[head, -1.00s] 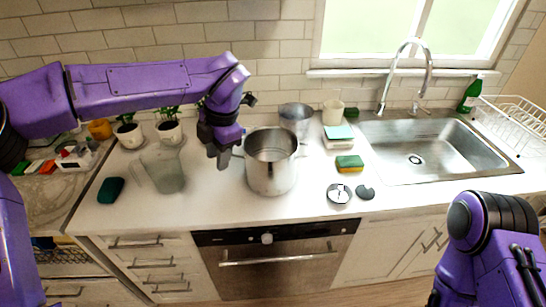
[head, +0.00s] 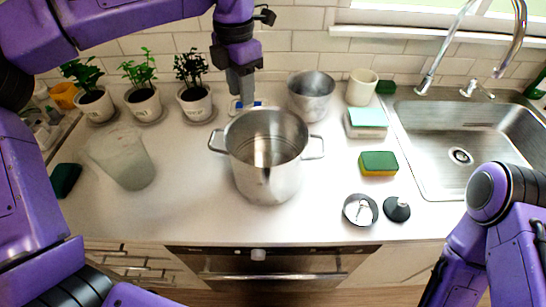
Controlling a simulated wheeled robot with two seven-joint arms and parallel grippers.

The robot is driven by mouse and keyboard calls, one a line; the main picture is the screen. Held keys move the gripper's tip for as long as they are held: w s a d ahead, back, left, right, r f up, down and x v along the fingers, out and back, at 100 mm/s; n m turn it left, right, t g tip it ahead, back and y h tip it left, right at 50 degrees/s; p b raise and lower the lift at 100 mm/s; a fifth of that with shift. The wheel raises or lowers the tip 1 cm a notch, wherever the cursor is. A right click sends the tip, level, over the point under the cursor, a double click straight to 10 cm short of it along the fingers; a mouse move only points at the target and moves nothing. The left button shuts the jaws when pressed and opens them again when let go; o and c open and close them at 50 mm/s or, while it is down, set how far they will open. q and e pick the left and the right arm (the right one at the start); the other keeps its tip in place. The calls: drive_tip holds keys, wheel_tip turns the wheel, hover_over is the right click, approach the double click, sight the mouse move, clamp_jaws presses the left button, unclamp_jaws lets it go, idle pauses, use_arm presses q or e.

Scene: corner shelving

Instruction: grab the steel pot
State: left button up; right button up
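The steel pot (head: 268,172) stands upright on the white counter in the middle of the head view. It is open and looks empty, with a loop handle on its left and another on its right. My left gripper (head: 243,98) points down just behind the pot's back rim in the picture, and I see no contact with the pot.
A metal container (head: 311,97) stands close behind the pot. A sponge (head: 378,164), a round metal piece (head: 360,211) and the sink (head: 470,140) are right. Counter in front of the pot is clear.

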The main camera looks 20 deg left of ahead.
sight(246, 134)
use_arm(q)
drive_tip(key=f, duration=0.3)
drive_tip(key=f+p, duration=0.1)
drive_tip(key=f, duration=0.3)
drive_tip(key=f+p, duration=0.1)
drive_tip(key=f, duration=0.2)
drive_tip(key=shift+w+a+f, duration=0.25)
drive_tip(key=shift+w+f, duration=0.05)
drive_tip(key=shift+w, duration=0.05)
drive_tip(key=shift+w+f, duration=0.1)
drive_tip(key=shift+f, duration=0.25)
clamp_jaws()
use_arm(e)
drive_tip(key=shift+w+r, duration=0.1)
drive_tip(key=shift+r, duration=0.6)
use_arm(q)
drive_tip(key=shift+r, duration=0.1)
